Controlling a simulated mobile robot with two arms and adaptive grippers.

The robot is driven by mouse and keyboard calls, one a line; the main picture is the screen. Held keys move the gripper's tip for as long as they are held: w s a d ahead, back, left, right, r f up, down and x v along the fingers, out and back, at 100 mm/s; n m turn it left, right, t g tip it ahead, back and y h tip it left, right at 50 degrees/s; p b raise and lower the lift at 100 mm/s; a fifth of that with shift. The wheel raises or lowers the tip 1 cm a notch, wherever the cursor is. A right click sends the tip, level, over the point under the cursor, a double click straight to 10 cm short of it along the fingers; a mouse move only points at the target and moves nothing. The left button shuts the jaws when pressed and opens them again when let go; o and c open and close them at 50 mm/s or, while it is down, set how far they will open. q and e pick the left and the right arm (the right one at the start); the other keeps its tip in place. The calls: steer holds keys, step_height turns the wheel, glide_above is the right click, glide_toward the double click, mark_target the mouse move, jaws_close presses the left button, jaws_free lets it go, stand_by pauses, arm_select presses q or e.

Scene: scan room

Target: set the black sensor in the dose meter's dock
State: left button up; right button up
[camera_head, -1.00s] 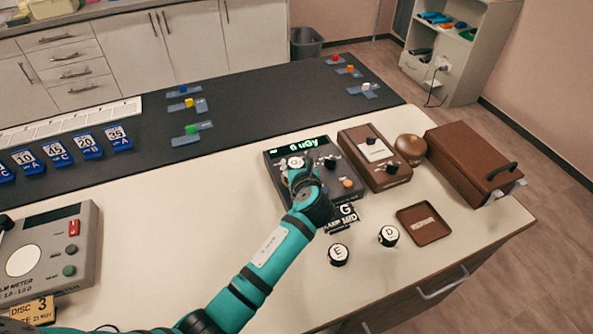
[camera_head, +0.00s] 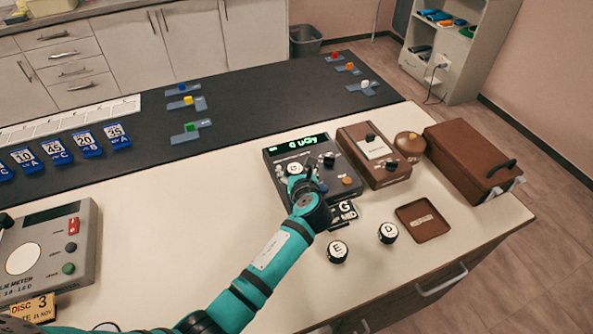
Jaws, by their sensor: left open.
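The dose meter (camera_head: 284,155) is a dark grey box with a lit green display reading in uGy, on the pale bench. A round white-topped piece marked with a letter (camera_head: 294,168) sits on its left part. My left gripper (camera_head: 303,180) is open just in front of this piece, over the meter's face. The gripper hides part of the meter, so I cannot tell the dock's outline or whether the piece is seated in it. Two black discs with white tops, E (camera_head: 337,251) and D (camera_head: 387,232), stand on the bench in front. My right gripper is not in view.
A brown box with a black knob (camera_head: 385,172), a round brown pot (camera_head: 410,144) and a brown case (camera_head: 473,160) stand right of the meter. A small brown tray (camera_head: 423,222) lies in front. A grey meter (camera_head: 60,255) is at left; the bench centre is clear.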

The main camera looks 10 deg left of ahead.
arm_select(q)
steer(key=v, duration=1.2)
